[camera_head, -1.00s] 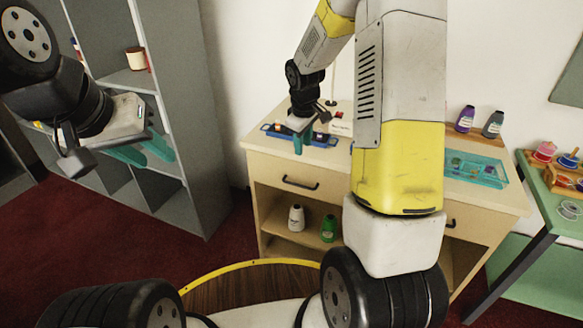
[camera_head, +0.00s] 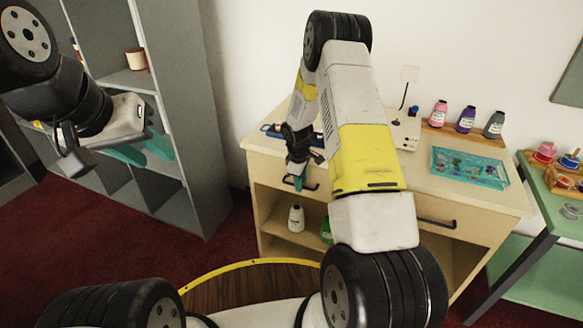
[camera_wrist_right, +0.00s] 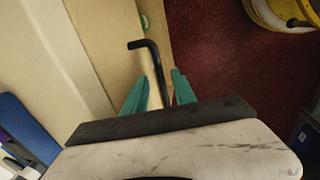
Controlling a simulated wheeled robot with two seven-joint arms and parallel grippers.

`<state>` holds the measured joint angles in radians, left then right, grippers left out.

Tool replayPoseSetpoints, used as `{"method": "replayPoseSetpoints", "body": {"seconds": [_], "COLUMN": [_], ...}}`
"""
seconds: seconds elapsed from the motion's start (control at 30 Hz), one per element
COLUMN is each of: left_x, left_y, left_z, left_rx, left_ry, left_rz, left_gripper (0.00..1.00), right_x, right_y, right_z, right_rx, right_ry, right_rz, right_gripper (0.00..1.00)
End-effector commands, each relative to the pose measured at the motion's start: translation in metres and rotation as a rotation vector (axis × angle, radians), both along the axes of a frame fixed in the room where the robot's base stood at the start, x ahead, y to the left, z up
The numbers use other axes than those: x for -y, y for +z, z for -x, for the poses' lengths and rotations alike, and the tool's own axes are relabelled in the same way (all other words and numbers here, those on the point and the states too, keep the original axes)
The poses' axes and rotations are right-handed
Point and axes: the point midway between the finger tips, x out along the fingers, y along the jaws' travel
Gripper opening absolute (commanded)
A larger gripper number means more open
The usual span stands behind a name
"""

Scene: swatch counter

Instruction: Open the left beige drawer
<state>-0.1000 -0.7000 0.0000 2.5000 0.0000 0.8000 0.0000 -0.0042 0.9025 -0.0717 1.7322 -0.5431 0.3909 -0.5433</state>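The left beige drawer (camera_head: 268,176) is in the counter's upper left in the head view, and its front looks shut. Its black bar handle (camera_wrist_right: 154,62) shows in the right wrist view, between my right gripper's teal fingers. My right gripper (camera_head: 298,183) is in front of this drawer and hides part of the handle in the head view. Its fingers (camera_wrist_right: 160,84) are apart, one on each side of the bar; I cannot tell whether either touches it. My left gripper (camera_head: 146,154) is open and empty, by the grey shelf at the left.
A right drawer with a black handle (camera_head: 437,222) is partly behind my right arm. The counter top holds a blue tray (camera_head: 272,129), a teal tray (camera_head: 440,184) and several bottles. A white bottle (camera_head: 296,219) stands in the open space below. A green table (camera_head: 545,202) is at right.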

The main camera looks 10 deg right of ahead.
Motion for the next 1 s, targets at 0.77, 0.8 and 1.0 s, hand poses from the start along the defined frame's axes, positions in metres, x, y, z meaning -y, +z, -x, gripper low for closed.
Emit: {"method": "replayPoseSetpoints", "body": {"seconds": [0.77, 0.8, 1.0], "left_x": [0.0000, 0.0000, 0.0000], "left_y": [0.0000, 0.0000, 0.0000], "left_z": [0.0000, 0.0000, 0.0000], "left_rx": [0.000, 0.000, 0.000], "left_ry": [0.000, 0.000, 0.000], "left_rz": [0.000, 0.000, 0.000], "left_gripper": [0.36, 0.36, 0.36], "right_x": [0.0003, 0.0003, 0.0003], "right_y": [-0.0030, -0.0030, -0.0028], "right_z": [-0.0003, -0.0004, -0.0004], "right_rx": [0.000, 0.000, 0.000], "right_ry": [-0.001, -0.001, -0.001], "right_rz": [0.000, 0.000, 0.000], "right_gripper": [0.00, 0.00, 0.00]}}
